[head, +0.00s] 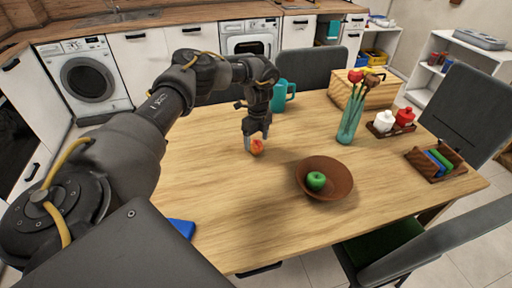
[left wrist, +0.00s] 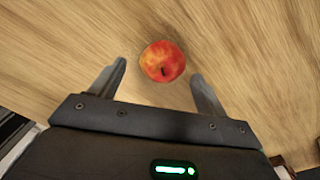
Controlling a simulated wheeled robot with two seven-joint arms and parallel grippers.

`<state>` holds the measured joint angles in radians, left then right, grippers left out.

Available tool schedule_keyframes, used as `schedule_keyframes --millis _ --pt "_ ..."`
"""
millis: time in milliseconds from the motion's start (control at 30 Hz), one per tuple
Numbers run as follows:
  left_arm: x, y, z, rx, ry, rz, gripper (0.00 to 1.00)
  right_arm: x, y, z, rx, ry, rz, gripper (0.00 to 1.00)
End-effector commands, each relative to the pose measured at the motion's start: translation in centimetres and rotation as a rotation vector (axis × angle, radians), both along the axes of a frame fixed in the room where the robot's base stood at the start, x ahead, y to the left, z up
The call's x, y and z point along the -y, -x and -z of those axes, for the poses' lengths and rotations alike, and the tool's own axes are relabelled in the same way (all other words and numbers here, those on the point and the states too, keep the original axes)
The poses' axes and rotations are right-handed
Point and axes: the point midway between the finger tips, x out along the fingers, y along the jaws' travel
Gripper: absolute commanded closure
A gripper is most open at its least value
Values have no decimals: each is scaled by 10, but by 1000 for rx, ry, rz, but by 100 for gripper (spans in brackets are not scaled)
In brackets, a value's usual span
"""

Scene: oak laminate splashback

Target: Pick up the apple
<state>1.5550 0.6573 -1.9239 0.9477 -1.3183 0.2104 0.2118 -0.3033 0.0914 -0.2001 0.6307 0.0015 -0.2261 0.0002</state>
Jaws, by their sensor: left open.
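A red and yellow apple (head: 257,147) rests on the wooden table (head: 215,205), and it also shows in the left wrist view (left wrist: 162,61). My left gripper (head: 256,147) is open and points down at the apple. In the left wrist view its two fingertips (left wrist: 160,70) stand apart, one on each side of the apple, with gaps on both sides. A green apple (head: 316,180) lies in a brown bowl (head: 341,186) to the right. My right gripper is in neither view.
A teal vase (head: 349,122) with flowers, a teal mug (head: 280,97), a wooden box (head: 366,93), a condiment tray (head: 390,129) and a wooden holder (head: 437,166) stand on the table. A blue item (head: 183,228) lies near the front edge.

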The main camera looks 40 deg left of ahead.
Motion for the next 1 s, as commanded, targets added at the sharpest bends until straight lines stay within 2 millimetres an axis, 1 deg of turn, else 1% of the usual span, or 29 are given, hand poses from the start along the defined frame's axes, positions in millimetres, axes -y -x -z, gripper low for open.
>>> schedule_keyframes --millis 33,100,200,367,467,567,833,867,1000 --pt "-1 0 6 -3 -3 1 24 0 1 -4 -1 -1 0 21" --pt "-1 0 17 -3 -1 0 24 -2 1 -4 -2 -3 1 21" --pt "-1 1 25 -2 0 1 24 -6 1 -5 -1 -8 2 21" --pt "-1 0 29 0 0 1 24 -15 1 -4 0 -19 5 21" --pt "-1 0 29 0 0 1 24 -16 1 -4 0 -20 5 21" --pt "-1 0 28 0 0 1 36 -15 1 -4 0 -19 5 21" --pt "0 0 28 0 0 1 72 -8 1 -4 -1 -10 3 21" --pt "0 0 28 0 0 1 75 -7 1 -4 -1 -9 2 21" --pt "0 0 28 0 0 1 75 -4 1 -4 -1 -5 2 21"
